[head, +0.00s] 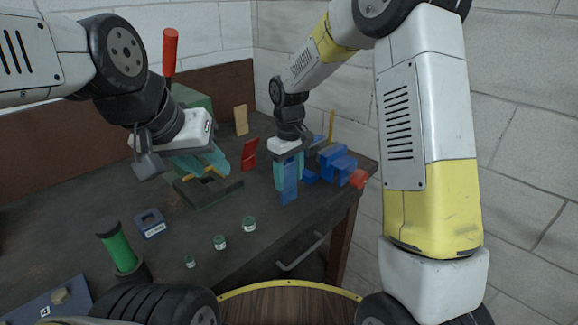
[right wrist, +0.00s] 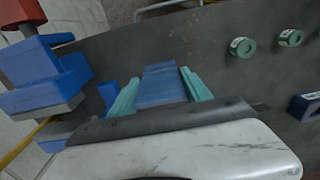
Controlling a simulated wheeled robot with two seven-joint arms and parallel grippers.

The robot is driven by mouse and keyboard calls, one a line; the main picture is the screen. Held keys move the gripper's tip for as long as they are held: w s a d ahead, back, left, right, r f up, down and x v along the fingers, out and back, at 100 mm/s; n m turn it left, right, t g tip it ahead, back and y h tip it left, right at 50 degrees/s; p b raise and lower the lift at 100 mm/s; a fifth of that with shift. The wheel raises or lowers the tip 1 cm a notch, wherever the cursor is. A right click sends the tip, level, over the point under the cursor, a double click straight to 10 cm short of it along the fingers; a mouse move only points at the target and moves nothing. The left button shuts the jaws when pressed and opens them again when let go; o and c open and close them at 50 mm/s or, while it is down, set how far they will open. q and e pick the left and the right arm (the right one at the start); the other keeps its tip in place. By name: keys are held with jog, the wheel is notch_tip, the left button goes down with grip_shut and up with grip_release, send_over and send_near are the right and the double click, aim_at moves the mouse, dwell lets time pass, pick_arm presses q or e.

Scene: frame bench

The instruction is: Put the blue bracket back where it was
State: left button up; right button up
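A blue bracket (head: 289,188), a flat upright piece, is between the teal fingers of my right gripper (head: 287,172), over the right part of the bench. In the right wrist view the bracket (right wrist: 162,84) spans the space between the two fingers, which sit against its sides; its base is hidden by the gripper body. My left gripper (head: 203,163) is over a dark frame (head: 213,196) in the middle of the bench. A yellow strip (head: 201,174) shows by its teal fingers; whether they grip it is unclear.
A blue vise (head: 337,163) with a red end stands right of my right gripper. A red piece (head: 249,155) and a wooden piece (head: 241,120) stand behind. Small green-and-white cylinders (head: 248,224), a blue holed block (head: 149,222) and a green bottle (head: 117,248) are nearer the front.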

jog(key=o, duration=0.3)
jog(key=shift+r, duration=0.1)
notch_tip(320, 180, up, 12)
jog(key=shift+f, duration=0.1)
jog(key=shift+s+d+r+m+t+y, duration=0.35)
jog(key=shift+s+d+r+m+t, duration=0.9)
jog(key=shift+s+d, duration=1.8)
jog(key=shift+s+d+r+m+t+y, duration=0.6)
jog(key=shift+s+d+m, duration=1.05)
jog(key=shift+s, duration=2.7)
jog(key=shift+s+d+r+m+t+y, duration=0.15)
jog(key=shift+s+d+r+m+t, duration=1.15)
jog(key=shift+s+d, duration=1.75)
jog(key=shift+s+a, duration=0.65)
